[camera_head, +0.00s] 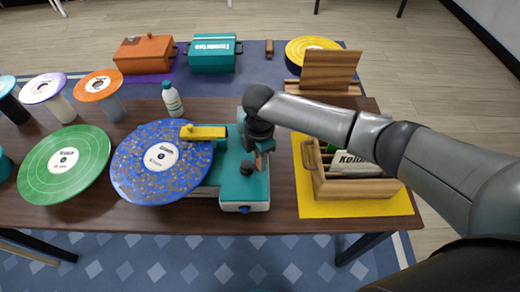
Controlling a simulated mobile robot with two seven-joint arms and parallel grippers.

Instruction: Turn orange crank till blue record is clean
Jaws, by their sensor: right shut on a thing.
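The blue record (137,177) lies flat on the left side of a teal machine (243,187) on the table. Brown specks cover much of its blue surface, and its label is white. A yellow arm (204,132) reaches over its upper right edge. My right gripper (260,158) comes in from the right, points down at the machine's right side and is shut on the orange crank (266,147). Only a small bit of orange shows there; the gripper hides the rest. My left gripper is not in view.
A green record (85,165) lies left of the blue one. A white bottle (172,100) stands behind. A wooden crate (350,190) on a yellow mat (305,205) sits right, under my forearm. Orange (145,54) and teal (212,55) boxes stand farther back.

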